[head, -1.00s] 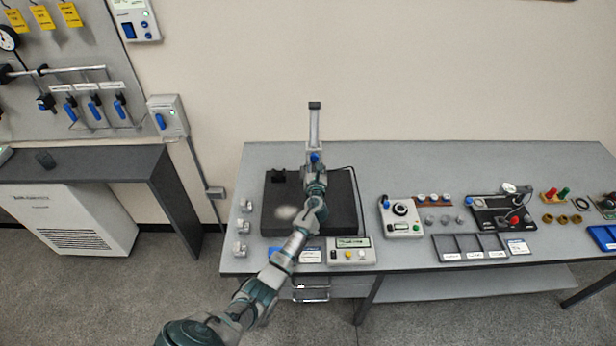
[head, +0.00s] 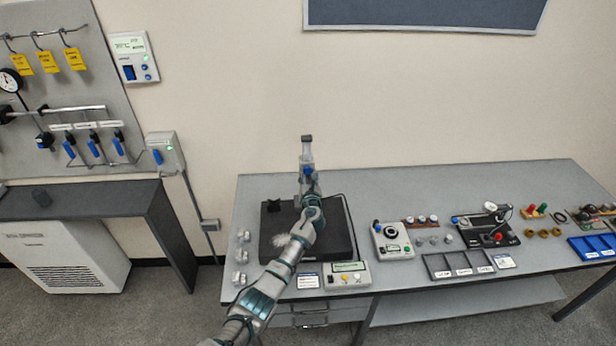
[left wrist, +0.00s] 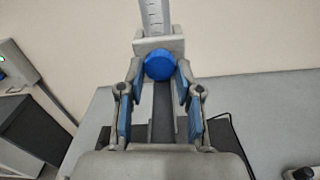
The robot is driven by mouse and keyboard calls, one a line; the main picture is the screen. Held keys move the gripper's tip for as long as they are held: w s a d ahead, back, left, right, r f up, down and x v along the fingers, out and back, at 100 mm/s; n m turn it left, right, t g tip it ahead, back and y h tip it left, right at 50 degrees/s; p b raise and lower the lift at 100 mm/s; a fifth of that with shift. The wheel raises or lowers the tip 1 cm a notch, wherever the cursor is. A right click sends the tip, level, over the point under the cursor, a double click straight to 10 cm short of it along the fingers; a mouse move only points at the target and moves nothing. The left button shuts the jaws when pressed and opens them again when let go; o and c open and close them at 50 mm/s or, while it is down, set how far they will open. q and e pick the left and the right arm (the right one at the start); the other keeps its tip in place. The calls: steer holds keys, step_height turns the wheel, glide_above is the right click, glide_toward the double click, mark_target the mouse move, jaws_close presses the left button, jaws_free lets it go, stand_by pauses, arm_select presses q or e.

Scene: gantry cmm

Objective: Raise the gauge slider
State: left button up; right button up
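The height gauge stands upright on a dark plate (head: 342,240) on the bench, with its column (head: 307,147) rising above my left gripper. The gauge slider (left wrist: 140,46) is a grey block around the column, with a round blue knob (left wrist: 160,66) facing me. My left gripper (left wrist: 161,74) has its two blue-padded fingers on either side of this knob and looks shut on it; the exact contact is hard to see. In the head view the left gripper (head: 309,180) hides much of the slider and lower column. My right gripper is not in view.
A display box (head: 347,274) stands in front of the plate, with small metal blocks (head: 241,256) to its left. A dial device (head: 392,240), trays (head: 458,264) and small parts fill the bench to the right. The wall behind is clear above the gauge.

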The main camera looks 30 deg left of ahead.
arm_select(q)
steer(key=o, duration=0.3)
steer(key=v, duration=1.2)
steer(key=shift+f, duration=0.25)
